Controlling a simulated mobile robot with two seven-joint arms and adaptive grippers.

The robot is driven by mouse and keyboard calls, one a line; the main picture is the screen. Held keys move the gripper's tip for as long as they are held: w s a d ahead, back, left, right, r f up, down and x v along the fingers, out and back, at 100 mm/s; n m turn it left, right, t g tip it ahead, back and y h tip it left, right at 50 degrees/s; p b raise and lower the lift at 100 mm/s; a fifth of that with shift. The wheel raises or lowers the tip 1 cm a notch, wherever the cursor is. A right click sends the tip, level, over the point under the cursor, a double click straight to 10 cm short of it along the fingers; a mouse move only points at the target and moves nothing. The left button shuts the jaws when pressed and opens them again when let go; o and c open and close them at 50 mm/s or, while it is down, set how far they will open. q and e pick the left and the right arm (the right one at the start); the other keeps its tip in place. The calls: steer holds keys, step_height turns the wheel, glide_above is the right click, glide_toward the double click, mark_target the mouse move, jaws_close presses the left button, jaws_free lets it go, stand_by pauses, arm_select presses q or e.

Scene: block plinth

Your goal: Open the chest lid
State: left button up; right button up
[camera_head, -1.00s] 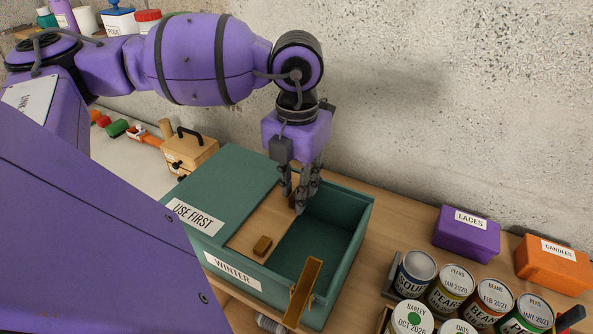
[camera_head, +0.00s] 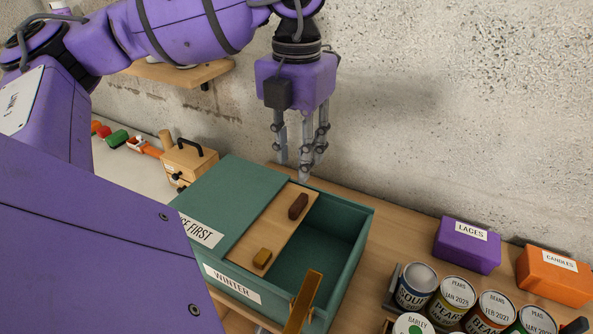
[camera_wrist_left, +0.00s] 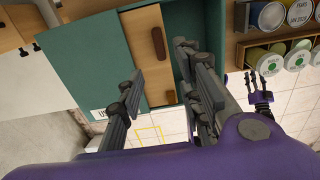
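The green chest (camera_head: 349,252), labelled WINTER, has a green top panel (camera_head: 228,197) on its left and a wooden panel (camera_head: 272,226) beside it. Its right part is uncovered and shows a green interior. The wooden panel carries a dark brown block (camera_head: 298,206) and a yellowish block (camera_head: 262,258). A brass-coloured strip (camera_head: 304,298) stands tilted at the front edge. My left gripper (camera_head: 302,165) is open and empty above the chest's back edge. In the left wrist view its fingers (camera_wrist_left: 160,65) are apart. My right gripper (camera_wrist_left: 260,88) shows small there, fingers spread.
Several cans (camera_head: 453,298) stand in a rack right of the chest. A purple LACES box (camera_head: 467,245) and an orange CANDLES box (camera_head: 553,274) are behind them. A wooden box with a black handle (camera_head: 189,160) is close on the left. A concrete wall rises behind.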

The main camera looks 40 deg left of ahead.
arm_select(q)
steer(key=shift+r, duration=0.6)
steer(key=shift+c, duration=0.2)
